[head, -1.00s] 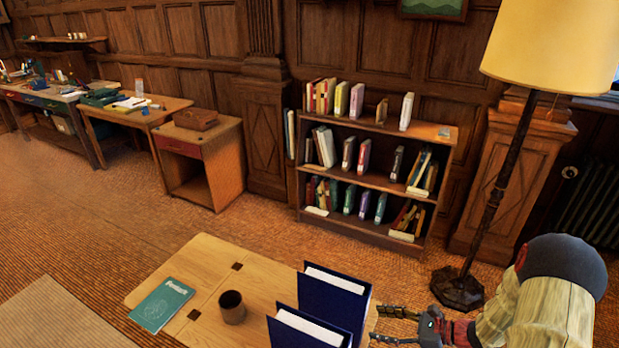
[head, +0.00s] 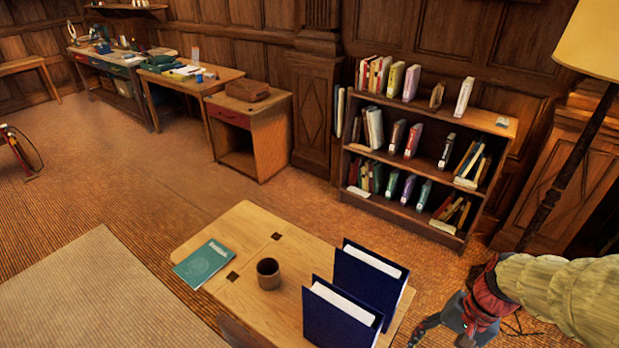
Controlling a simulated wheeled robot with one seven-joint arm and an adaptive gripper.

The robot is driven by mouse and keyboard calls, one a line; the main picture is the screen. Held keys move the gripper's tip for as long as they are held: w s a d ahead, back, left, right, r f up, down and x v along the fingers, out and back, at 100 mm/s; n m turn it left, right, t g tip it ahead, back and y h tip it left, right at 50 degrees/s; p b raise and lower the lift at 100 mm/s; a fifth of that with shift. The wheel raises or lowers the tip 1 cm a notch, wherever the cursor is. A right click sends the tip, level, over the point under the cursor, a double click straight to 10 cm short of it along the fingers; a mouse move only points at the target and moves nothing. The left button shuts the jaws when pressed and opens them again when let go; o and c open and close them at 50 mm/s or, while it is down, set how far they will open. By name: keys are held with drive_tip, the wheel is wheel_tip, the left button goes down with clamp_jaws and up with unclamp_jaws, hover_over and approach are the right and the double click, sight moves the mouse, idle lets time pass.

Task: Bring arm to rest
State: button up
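My arm (head: 555,290) reaches in from the right edge in the head view, with a pale sleeve-like cover and a red section. My gripper (head: 440,338) is low at the bottom edge, right of the table with the blue binders. Its fingers look apart, with nothing seen between them; its lower part is cut off by the frame.
A wooden table (head: 235,222) holds a teal book (head: 204,263), a brown cup (head: 268,273) and two blue binders (head: 368,278) (head: 340,318), close left of my gripper. A bookcase (head: 410,168) and floor lamp (head: 570,165) stand behind. Open floor (head: 120,190) lies left.

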drive_tip(key=s+a+r+n+t+h, duration=0.1)
drive_tip(key=a+r+n+t, duration=0.2)
drive_tip(key=r, duration=0.6)
drive_tip(key=s+a+r+n+t+h, duration=0.1)
drive_tip(key=a+r+n+t+h, duration=0.1)
drive_tip(key=r, duration=0.6)
drive_tip(key=a+n+t, duration=0.1)
drive_tip(key=a+n, duration=0.1)
drive_tip(key=a, duration=0.1)
drive_tip(key=shift+r+n, duration=0.3)
drive_tip(key=shift+r, duration=0.05)
drive_tip(key=shift+s, duration=0.15)
